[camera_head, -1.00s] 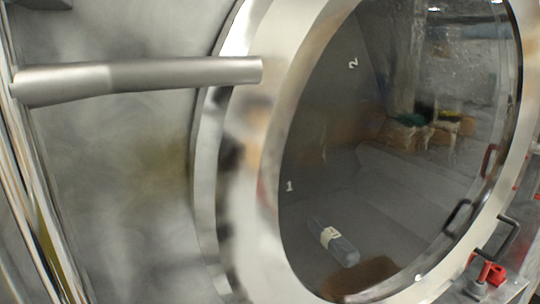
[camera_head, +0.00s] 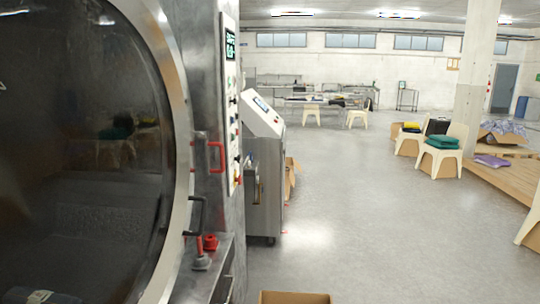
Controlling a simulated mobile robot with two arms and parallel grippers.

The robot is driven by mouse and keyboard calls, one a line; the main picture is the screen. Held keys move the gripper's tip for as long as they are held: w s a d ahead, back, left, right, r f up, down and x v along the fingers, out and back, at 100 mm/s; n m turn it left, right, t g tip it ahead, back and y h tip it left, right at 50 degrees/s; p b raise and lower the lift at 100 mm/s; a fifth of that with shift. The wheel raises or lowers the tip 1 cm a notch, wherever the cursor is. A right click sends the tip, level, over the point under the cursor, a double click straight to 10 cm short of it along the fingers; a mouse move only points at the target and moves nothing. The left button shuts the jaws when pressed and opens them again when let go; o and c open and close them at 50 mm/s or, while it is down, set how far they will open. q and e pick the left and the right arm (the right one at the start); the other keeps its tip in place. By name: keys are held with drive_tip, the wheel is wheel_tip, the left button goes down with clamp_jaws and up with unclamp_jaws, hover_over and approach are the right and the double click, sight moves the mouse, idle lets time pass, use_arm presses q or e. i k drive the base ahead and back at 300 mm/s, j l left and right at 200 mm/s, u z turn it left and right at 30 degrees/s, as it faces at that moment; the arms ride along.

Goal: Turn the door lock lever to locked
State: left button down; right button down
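The washer's round glass door (camera_head: 85,150) with its metal rim (camera_head: 172,100) fills the left of the head view. It looks closed against the machine. A dark bar handle (camera_head: 201,214) sticks out from the door's right edge. A red bar handle (camera_head: 221,157) is on the machine front just above and right of it. A small red piece (camera_head: 211,242) on a grey mount (camera_head: 202,262) sits below the dark handle. I cannot tell for certain which of these is the lock lever, or its setting. Neither of my grippers is in view.
A control panel (camera_head: 232,110) with a lit display and buttons is right of the door. A grey console (camera_head: 264,165) stands beyond it. A cardboard box (camera_head: 295,297) is at the bottom edge. The floor (camera_head: 360,220) to the right is clear; chairs and a pillar (camera_head: 478,80) stand farther off.

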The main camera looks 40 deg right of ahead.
sight(200, 134)
drive_tip(key=z, duration=1.05)
drive_tip(key=i+l+u, duration=0.1)
drive_tip(key=l, duration=0.25)
drive_tip(key=i+l, duration=0.1)
drive_tip(key=l, duration=0.25)
drive_tip(key=u, duration=0.05)
